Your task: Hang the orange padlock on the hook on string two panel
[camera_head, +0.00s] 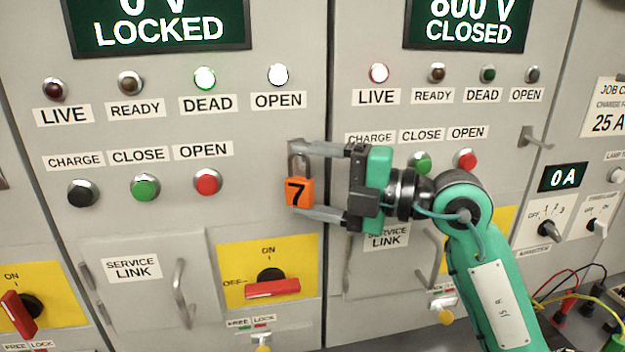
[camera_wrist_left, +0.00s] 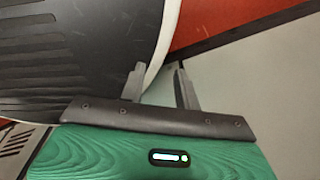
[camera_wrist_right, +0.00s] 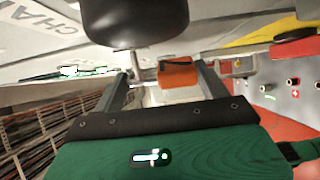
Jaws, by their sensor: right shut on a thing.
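The orange padlock (camera_head: 299,192), marked 7, is upright with its grey shackle up, at the right side of the "0 V LOCKED" panel (camera_head: 130,215). My right gripper (camera_head: 296,181) is shut on it, with one finger near the shackle and one below the body. The padlock also shows between the fingers in the right wrist view (camera_wrist_right: 178,74). A grey hook plate (camera_head: 295,143) shows just behind the shackle; I cannot tell whether the shackle is on it. My left gripper (camera_wrist_left: 158,80) shows only in its wrist view, partly open and empty.
The "CLOSED" panel to the right has its own empty hook (camera_head: 534,138). A red rotary handle (camera_head: 272,288), service link door handles (camera_head: 181,292) and push buttons (camera_head: 208,182) stand out from the panels. Test leads (camera_head: 575,300) lie at the lower right.

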